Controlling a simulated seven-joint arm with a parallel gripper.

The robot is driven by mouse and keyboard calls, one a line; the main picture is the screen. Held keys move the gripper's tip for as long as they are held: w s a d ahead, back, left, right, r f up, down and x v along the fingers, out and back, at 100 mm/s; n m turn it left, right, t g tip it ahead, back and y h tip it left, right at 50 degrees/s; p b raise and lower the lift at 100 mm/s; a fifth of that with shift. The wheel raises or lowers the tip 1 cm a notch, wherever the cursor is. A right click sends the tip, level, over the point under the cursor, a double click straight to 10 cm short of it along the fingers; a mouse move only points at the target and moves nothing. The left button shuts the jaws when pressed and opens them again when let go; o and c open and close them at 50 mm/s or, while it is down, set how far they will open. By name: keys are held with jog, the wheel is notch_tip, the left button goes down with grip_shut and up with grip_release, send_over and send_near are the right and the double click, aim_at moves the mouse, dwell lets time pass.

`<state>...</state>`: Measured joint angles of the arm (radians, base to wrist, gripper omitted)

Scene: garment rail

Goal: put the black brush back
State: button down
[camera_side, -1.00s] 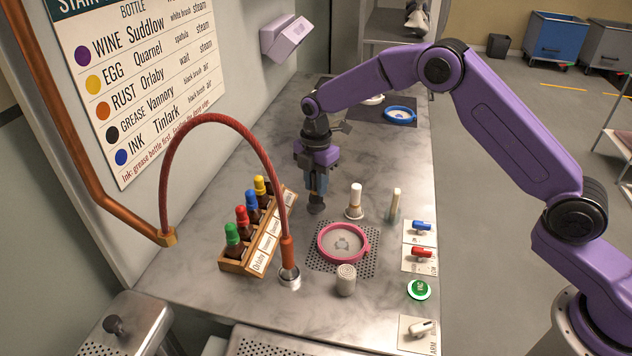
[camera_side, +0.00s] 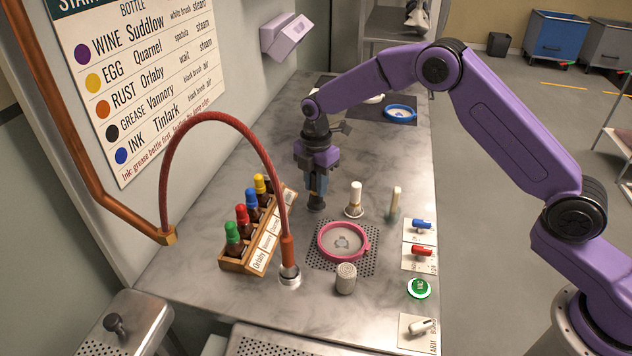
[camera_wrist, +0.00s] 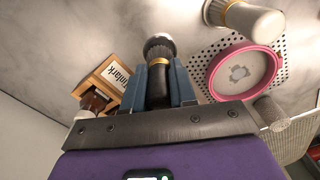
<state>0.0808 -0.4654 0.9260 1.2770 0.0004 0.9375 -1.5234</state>
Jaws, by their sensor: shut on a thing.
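The black brush (camera_wrist: 157,82) is upright between the fingers of my gripper (camera_wrist: 160,85), with its bristle end pointing away from the wrist. In the side view my gripper (camera_side: 317,184) is shut on it, and the dark brush end (camera_side: 316,203) shows below the fingers, at or just above the counter. I cannot tell whether it touches the counter. The white brush (camera_side: 355,199) stands to the right of my gripper; it also shows in the wrist view (camera_wrist: 245,18).
A pink-rimmed dish (camera_side: 365,247) sits on a perforated plate in front. A wooden bottle rack (camera_side: 236,266) stands at the left, below a red hose (camera_side: 212,117). A spatula-like tool (camera_side: 395,203) stands at the right. Marble counter (camera_side: 215,300) lies bare at the front left.

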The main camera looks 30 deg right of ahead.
jog(key=shift+f, duration=0.65)
dwell(0.7)
jog(key=c, duration=0.5)
grip_release()
dwell(0.3)
jog(key=shift+r, duration=3.7)
jog(key=shift+s+r, duration=0.1)
